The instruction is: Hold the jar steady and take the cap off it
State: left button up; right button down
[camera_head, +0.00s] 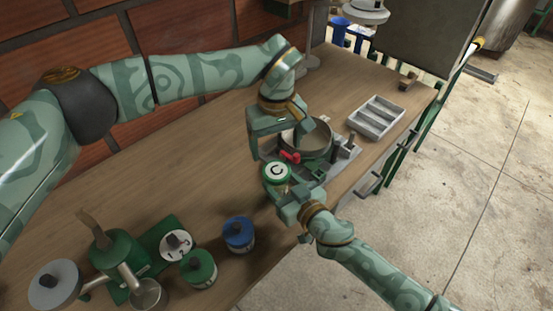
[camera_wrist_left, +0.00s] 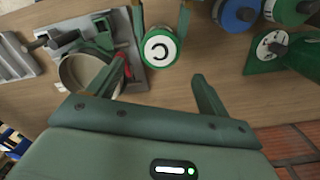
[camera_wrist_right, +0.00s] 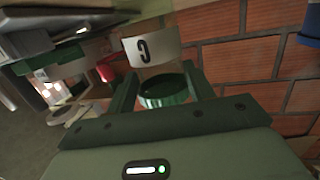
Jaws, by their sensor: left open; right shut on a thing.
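The jar (camera_head: 277,173) has a round top with a green rim and a white face marked C. The top also shows in the left wrist view (camera_wrist_left: 160,47). My right gripper (camera_head: 287,200) is shut on the jar and holds it from the front. In the right wrist view a ribbed green part (camera_wrist_right: 165,92) sits between its fingers, with a white C label (camera_wrist_right: 150,46) beyond. My left gripper (camera_head: 277,143) is open and empty, just above and behind the jar's top, apart from it. Much of the jar's body is hidden in the head view.
A grey round pan (camera_head: 316,144) and a red part (camera_head: 290,157) are close behind the jar. A grey sectioned tray (camera_head: 376,118) lies at back right. A blue canister (camera_head: 238,235) and a green one (camera_head: 199,268) stand front left. The table's left middle (camera_head: 165,165) is free.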

aim_at(276, 170)
pick_arm(q)
notch_tip(276, 170, down, 8)
jog(key=shift+r, duration=0.1)
dwell(0.4)
jog(key=c, duration=1)
jog(key=n, duration=0.3)
jog(key=o, duration=1.1)
jog(key=shift+r, duration=0.1)
